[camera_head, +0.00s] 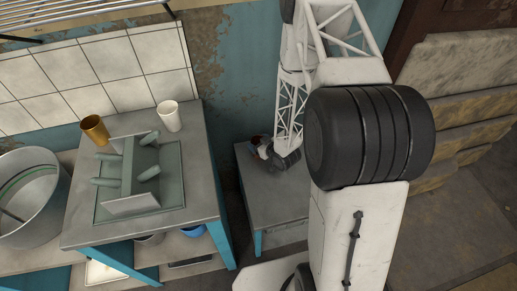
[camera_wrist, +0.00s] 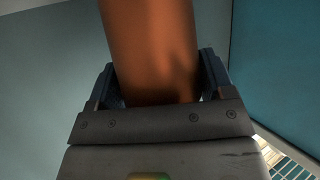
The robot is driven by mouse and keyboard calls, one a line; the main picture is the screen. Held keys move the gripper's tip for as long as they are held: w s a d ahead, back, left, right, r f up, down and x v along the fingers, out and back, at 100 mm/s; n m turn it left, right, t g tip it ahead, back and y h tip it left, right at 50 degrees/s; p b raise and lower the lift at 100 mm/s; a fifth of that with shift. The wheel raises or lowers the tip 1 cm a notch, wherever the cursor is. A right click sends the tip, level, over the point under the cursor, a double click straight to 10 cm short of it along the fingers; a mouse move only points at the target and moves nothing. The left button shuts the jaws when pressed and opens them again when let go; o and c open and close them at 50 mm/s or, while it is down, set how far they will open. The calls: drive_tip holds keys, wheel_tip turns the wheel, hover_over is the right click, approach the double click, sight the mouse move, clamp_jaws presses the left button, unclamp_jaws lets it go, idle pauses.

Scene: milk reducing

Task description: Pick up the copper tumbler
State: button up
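A copper-brown tumbler (camera_wrist: 152,50) fills the middle of the wrist view, between the two dark blue fingers of my gripper (camera_wrist: 158,88). Both fingers lie close against its sides, and the gripper looks shut on it. Its far end runs out of the picture. In the head view, my gripper (camera_head: 262,148) is small, at the far left corner of a low grey table (camera_head: 280,208). A bit of reddish brown shows at the fingers there, and most of the tumbler is hidden. I cannot tell whether it touches the table.
A higher grey counter (camera_head: 205,190) on the left holds a golden cup (camera_head: 94,129), a white cup (camera_head: 169,116) and a grey-green rack (camera_head: 140,170). A large metal pot (camera_head: 28,195) stands at the far left. A blue wall (camera_head: 245,70) is close behind my gripper.

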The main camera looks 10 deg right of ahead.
drive_tip(key=c, duration=0.5)
drive_tip(key=shift+r, duration=0.1)
drive_tip(key=shift+r, duration=1.75)
drive_tip(key=s+r, duration=0.1)
drive_tip(key=s, duration=1.5)
drive_tip(key=shift+r, duration=0.15)
